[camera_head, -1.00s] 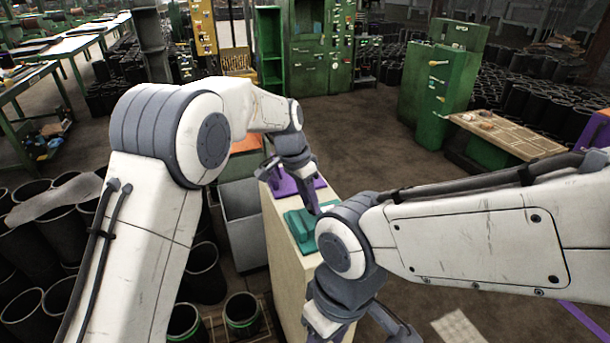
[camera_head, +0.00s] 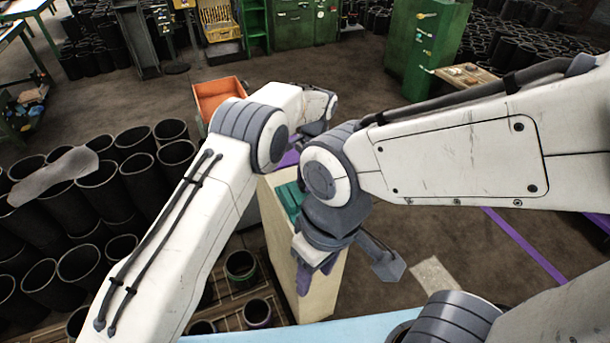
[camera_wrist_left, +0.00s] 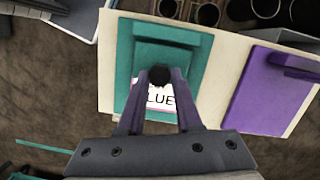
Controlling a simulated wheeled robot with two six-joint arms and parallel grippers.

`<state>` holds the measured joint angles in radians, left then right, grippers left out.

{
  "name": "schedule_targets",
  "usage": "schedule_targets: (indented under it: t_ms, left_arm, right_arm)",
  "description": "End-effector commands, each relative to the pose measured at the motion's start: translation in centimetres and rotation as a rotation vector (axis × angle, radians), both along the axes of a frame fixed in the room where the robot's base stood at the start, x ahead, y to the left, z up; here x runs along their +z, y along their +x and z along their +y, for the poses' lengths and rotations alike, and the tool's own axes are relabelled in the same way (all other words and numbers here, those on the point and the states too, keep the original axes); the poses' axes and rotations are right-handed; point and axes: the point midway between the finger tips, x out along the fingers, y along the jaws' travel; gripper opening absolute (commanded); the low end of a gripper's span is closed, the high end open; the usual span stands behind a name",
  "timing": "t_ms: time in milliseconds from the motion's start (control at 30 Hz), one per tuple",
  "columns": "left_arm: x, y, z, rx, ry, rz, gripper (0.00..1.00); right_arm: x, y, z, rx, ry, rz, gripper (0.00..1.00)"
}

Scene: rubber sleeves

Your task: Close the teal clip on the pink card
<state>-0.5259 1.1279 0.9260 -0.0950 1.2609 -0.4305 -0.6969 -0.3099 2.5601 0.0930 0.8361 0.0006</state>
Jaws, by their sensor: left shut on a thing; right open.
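The teal clip (camera_head: 290,199) lies on a pale cabinet top (camera_head: 263,207). It also shows as a flat teal plate in the left wrist view (camera_wrist_left: 124,68). A white card with a pinkish edge and the letters "LUE" (camera_wrist_left: 165,98) lies against it, partly hidden by my fingers. My left gripper (camera_wrist_left: 158,78) is over the clip, shut on a black knob (camera_wrist_left: 159,74). I cannot tell whether the knob belongs to the clip or the card. In the head view my left fingers are hidden. My right gripper (camera_head: 308,278) hangs open near the cabinet's front end.
A purple clip (camera_wrist_left: 275,88) lies beside the teal one on the same top. An orange bin (camera_head: 216,95) stands beyond the cabinet. Several black sleeves (camera_head: 95,190) crowd the left floor. Brown floor is open at right (camera_head: 440,230).

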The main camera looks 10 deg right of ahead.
Motion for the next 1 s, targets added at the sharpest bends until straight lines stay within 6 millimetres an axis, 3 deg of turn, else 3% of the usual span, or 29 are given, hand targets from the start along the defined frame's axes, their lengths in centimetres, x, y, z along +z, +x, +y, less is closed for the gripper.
schedule_targets:
  t_ms: [300,333,400,767,1000]
  left_arm:
    - [0.0,0.1,0.1,-0.002,0.002,-0.003,0.0]
    - [0.0,0.1,0.1,-0.002,0.002,-0.002,0.41]
    - [0.0,0.1,0.1,-0.002,0.002,-0.002,0.64]
    - [0.2,0.1,0.0,-0.001,0.0,-0.001,0.64]
    - [3.7,0.6,-0.7,-0.002,-0.002,-0.006,0.64]
  right_arm:
    - [0.0,0.0,0.0,0.0,0.0,0.0,0.5]
    - [0.0,0.0,0.0,0.0,0.0,0.0,0.5]
    - [0.0,0.0,0.0,0.0,0.0,0.0,0.5]
    - [-0.1,0.0,0.0,0.0,0.0,0.0,0.5]
    - [-1.2,0.0,0.0,0.001,0.0,0.0,0.5]
